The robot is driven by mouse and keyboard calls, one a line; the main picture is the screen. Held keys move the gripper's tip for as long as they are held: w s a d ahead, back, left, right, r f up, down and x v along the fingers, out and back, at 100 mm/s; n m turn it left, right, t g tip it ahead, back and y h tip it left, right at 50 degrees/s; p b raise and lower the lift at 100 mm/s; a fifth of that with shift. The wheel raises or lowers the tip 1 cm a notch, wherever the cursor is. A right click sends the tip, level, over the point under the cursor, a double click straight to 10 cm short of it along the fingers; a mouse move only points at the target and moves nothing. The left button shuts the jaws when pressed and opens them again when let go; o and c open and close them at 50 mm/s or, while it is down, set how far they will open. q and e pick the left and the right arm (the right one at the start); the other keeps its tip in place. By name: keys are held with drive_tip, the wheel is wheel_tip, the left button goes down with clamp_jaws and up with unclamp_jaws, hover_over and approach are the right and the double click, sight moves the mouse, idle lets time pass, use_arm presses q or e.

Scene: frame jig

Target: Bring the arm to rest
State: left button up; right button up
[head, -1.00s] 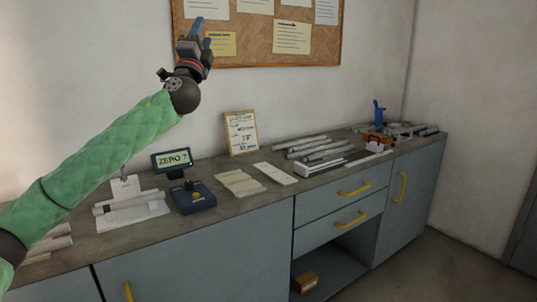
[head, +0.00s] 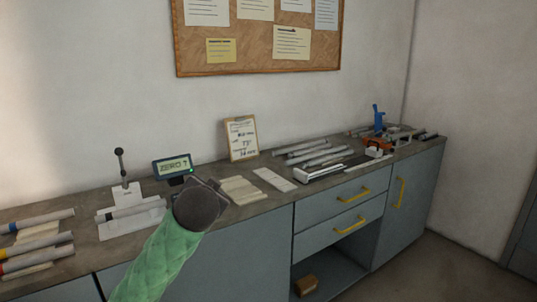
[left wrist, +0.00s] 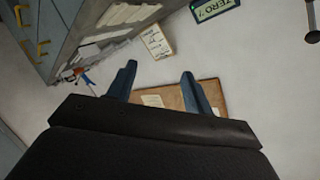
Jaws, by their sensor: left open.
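My left arm in its green sleeve (head: 160,262) comes up from the bottom of the head view. Its dark round wrist end (head: 200,206) stands in front of the bench and hides the gripper there. In the left wrist view my left gripper (left wrist: 158,71) shows two blue fingers spread apart with nothing between them. Beyond the fingers are the bare wall and the cork board (left wrist: 212,92). My right gripper is in neither view.
The bench carries a display reading "ZERO ?" (head: 173,167), a lever fixture (head: 121,165) with a tube, pale strips (head: 240,189), a clipboard (head: 241,138), several metal bars (head: 308,152) and an orange-and-blue tool (head: 378,138). Tubes (head: 38,265) lie at the left.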

use_arm(q)
drive_tip(key=s+f+n+g+h+p, duration=0.15)
drive_tip(key=s+f+g, duration=0.25)
drive_tip(key=s+f, duration=0.95)
drive_tip(key=s+f+n+g+h+p, duration=0.15)
drive_tip(key=s+f+g, duration=0.25)
drive_tip(key=s+f, duration=0.9)
drive_tip(key=s+d+f+n+g+p, duration=0.1)
drive_tip(key=s+f+g, duration=0.3)
drive_tip(key=s+f, duration=1.1)
drive_tip(key=s+p, duration=0.1)
drive_tip(key=s, duration=0.2)
drive_tip(key=shift+s+d+f, duration=0.25)
drive_tip(key=shift+d+f, duration=0.05)
drive_tip(key=shift+f, duration=0.05)
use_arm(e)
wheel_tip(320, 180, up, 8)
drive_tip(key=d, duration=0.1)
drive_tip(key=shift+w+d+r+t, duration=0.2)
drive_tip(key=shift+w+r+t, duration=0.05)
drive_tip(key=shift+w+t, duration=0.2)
